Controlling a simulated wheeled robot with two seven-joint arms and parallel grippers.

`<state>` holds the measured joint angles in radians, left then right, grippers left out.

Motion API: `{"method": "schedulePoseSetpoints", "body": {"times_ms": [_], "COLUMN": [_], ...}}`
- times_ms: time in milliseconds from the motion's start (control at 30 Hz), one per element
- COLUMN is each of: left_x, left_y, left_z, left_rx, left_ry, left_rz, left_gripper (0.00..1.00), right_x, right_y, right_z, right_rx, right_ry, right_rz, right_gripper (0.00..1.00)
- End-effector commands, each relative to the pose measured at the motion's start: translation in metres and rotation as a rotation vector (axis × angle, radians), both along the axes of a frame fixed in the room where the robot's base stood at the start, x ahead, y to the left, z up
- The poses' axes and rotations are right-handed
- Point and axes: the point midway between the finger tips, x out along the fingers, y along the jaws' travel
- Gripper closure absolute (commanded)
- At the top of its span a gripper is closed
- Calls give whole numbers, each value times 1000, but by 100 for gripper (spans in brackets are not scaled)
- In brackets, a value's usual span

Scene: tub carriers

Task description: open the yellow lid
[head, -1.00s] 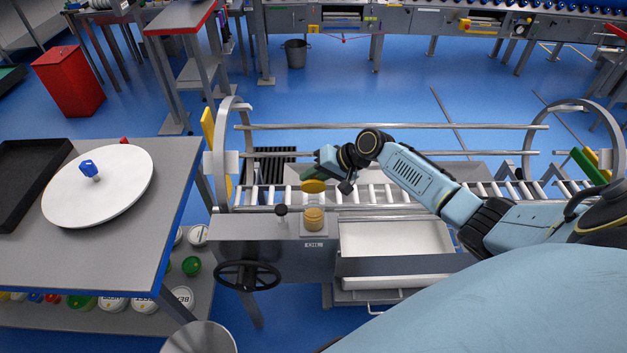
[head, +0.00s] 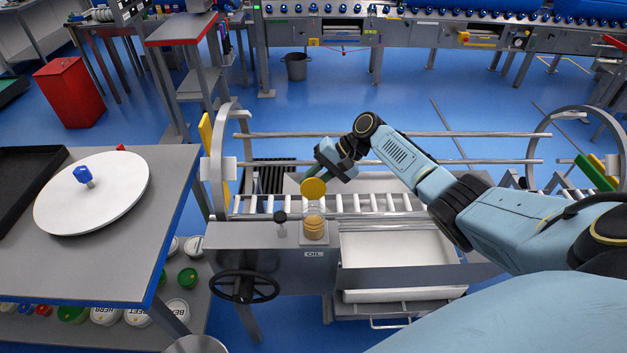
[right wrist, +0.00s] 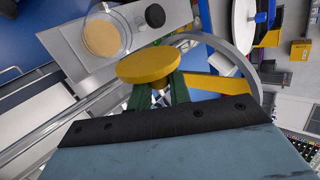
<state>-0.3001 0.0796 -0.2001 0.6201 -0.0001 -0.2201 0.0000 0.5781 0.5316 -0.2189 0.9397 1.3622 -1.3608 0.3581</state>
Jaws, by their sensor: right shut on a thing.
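The yellow lid (head: 313,188) is a round disc, tilted with its flat face toward the head camera. My right gripper (head: 322,172) is shut on it and holds it above and apart from the glass jar (head: 314,228). The jar stands on the grey machine marked OIL, with tan contents showing in its lower part. In the right wrist view the lid (right wrist: 148,65) sits at the ends of my green fingers (right wrist: 165,95), and the jar (right wrist: 106,38) shows uncovered beyond it. My left gripper is not in view.
A black-knobbed lever (head: 281,222) stands left of the jar, above a dark handwheel (head: 244,286). White rollers (head: 375,203) and metal rails (head: 400,134) run behind. A grey table (head: 150,220) with a white disc lid (head: 92,194) is at the left.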

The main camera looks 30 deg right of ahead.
Motion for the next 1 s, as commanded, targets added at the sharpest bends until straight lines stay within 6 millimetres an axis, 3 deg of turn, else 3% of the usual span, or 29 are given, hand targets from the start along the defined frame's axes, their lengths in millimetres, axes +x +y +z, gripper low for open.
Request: {"method": "schedulePoseSetpoints", "body": {"times_ms": [200, 233, 367, 733, 1000], "left_x": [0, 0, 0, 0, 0], "left_y": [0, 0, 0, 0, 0], "left_z": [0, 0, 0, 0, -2], "left_rx": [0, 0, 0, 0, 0], "left_ry": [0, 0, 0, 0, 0], "left_rz": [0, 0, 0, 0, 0], "left_gripper": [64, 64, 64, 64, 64], "right_x": [0, 0, 0, -2, -15], "right_y": [1, 1, 1, -5, -40], "right_z": [0, 0, 0, 4, 40], "right_rx": [0, 0, 0, -1, -4], "right_ry": [-1, -1, -1, -2, -3], "right_rz": [1, 1, 1, 0, 0], "right_gripper": [100, 79, 64, 64, 64]}}
